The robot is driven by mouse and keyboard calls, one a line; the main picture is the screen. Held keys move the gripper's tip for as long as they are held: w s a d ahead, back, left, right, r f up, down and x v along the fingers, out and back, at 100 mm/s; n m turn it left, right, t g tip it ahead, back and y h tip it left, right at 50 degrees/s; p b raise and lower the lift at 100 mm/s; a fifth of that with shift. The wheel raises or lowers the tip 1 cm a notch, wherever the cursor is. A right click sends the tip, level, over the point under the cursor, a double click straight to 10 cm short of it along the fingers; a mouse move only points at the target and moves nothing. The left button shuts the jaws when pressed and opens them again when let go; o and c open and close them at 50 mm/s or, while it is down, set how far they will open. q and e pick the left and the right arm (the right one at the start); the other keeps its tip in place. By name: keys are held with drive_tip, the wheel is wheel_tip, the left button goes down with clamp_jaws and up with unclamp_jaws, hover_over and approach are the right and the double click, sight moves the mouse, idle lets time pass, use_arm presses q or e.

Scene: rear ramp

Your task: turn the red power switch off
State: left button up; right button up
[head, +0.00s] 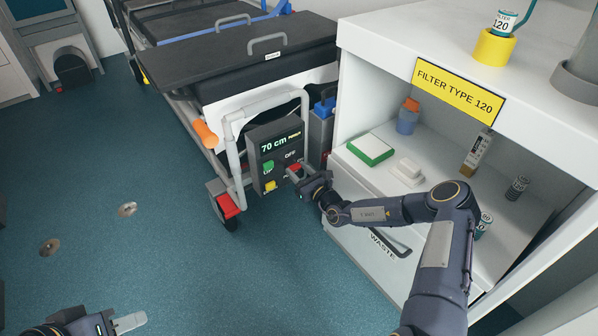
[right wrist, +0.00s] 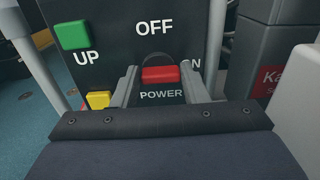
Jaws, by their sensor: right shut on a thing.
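The red power switch (right wrist: 160,75) is on the dark control box (head: 272,150) at the end of the stretcher. Its red bar lies level in the right wrist view, with OFF above it and ON at the right, partly hidden by a finger. My right gripper (right wrist: 160,88) has one finger on each side of the red switch and is shut on it. In the head view the right gripper (head: 300,172) reaches the box's right side. My left gripper (head: 128,322) is low at the bottom left, empty and partly cut off; its opening cannot be told.
The box has a lit 70 cm display, a green UP button (right wrist: 73,35) and a yellow button (right wrist: 98,100). A grey frame (head: 232,150) surrounds it. A white cabinet (head: 385,60) with shelf items and a WASTE drawer stands close at the right. The floor at left is mostly clear.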

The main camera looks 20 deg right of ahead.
drive_tip(key=shift+r+n+p, duration=0.1)
drive_tip(key=shift+n+p, duration=0.2)
drive_tip(key=shift+p, duration=0.35)
drive_tip(key=n+p, duration=0.2)
drive_tip(key=p, duration=0.1)
drive_tip(key=n+p, duration=0.2)
drive_tip(key=p, duration=0.1)
drive_tip(key=shift+s+a+r+n, duration=0.1)
drive_tip(key=shift+a+n, duration=0.05)
drive_tip(key=shift+n, duration=0.15)
drive_tip(key=shift+n+p, duration=0.75)
drive_tip(key=shift+n, duration=0.15)
drive_tip(key=n+p, duration=0.1)
drive_tip(key=n, duration=0.1)
drive_tip(key=n+p, duration=0.2)
drive_tip(key=n, duration=0.1)
drive_tip(key=shift+a+f+p, duration=0.1)
drive_tip(key=shift+f+p, duration=0.1)
drive_tip(key=shift+p, duration=0.1)
drive_tip(key=n+p, duration=0.1)
drive_tip(key=n, duration=0.2)
drive_tip(key=shift+f+n+p, duration=0.1)
drive_tip(key=shift+n+p, duration=0.3)
drive_tip(key=shift+f+n+p, duration=0.1)
drive_tip(key=shift+n+p, duration=0.35)
drive_tip(key=shift+n, duration=0.55)
drive_tip(key=o, duration=1)
